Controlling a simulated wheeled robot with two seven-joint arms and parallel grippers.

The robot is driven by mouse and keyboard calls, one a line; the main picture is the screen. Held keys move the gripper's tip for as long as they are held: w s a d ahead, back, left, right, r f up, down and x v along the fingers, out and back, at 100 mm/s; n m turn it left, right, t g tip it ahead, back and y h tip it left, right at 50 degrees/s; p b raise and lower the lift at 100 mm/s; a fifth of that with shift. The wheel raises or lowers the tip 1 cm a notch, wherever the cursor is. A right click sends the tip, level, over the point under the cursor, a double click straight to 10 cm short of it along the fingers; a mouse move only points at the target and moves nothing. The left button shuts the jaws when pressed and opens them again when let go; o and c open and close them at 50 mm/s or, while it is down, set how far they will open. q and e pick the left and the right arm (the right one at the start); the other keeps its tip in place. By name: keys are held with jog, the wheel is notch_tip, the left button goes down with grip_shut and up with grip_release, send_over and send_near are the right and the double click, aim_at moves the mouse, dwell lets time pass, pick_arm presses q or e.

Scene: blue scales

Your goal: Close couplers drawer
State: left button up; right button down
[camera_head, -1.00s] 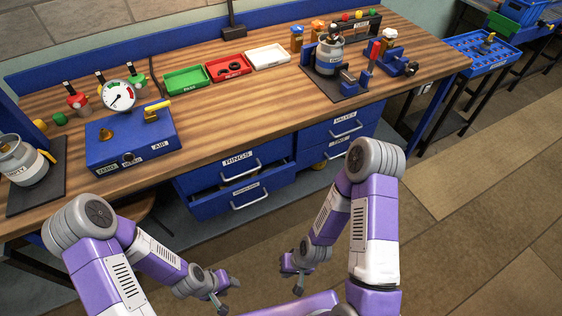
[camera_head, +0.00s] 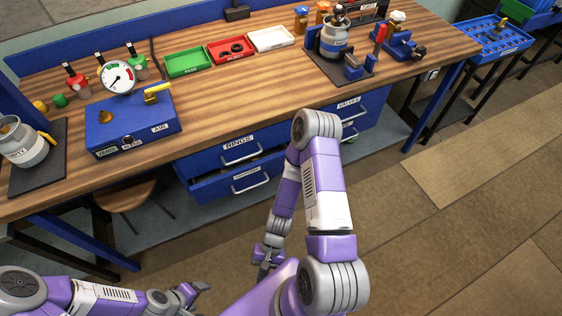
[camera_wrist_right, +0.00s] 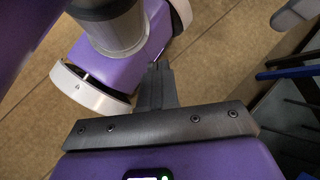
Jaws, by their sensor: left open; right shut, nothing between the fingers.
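The lower left drawer (camera_head: 212,190), under the one marked RINGS, is blue with a pale handle (camera_head: 251,184). It stands out from the cabinet, with part of its inside showing; its small label is hard to read. The RINGS drawer (camera_head: 215,151) above it looks shut. My right gripper (camera_head: 265,268) is below and in front of the open drawer, apart from it. In the right wrist view its fingers (camera_wrist_right: 156,84) are shut together with nothing between them. My left gripper (camera_head: 197,288) is open and empty at the bottom, left of the right one.
Above the drawers is a wooden workbench (camera_head: 250,105) with a blue gauge box (camera_head: 130,130), trays and a canister on it. A round stool (camera_head: 125,193) stands left of the drawers. Bench legs (camera_head: 85,240) are at the left. The floor (camera_head: 440,220) at the right is clear.

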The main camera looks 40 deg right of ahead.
jog(key=w+a+r+m+t+y, duration=0.1)
jog(key=w+r+m+t+y, duration=0.55)
jog(key=m, duration=0.45)
jog(key=w+d+m+t+h+b, duration=0.2)
jog(key=w+d+m+t, duration=0.55)
jog(key=t, duration=0.25)
jog(key=d+f+m+t+h, duration=0.3)
jog(key=d+m+t+h, duration=0.2)
jog(key=d+m+h, duration=1.35)
jog(key=w+d+n+y+b, duration=0.2)
jog(key=w+d+n+b, duration=0.2)
jog(key=w+d+n, duration=0.3)
jog(key=w, duration=0.5)
jog(key=shift+w+d+r+y, duration=0.15)
jog(key=shift+w+d+y, duration=0.15)
jog(key=shift+y, duration=0.1)
jog(key=shift+g, duration=0.25)
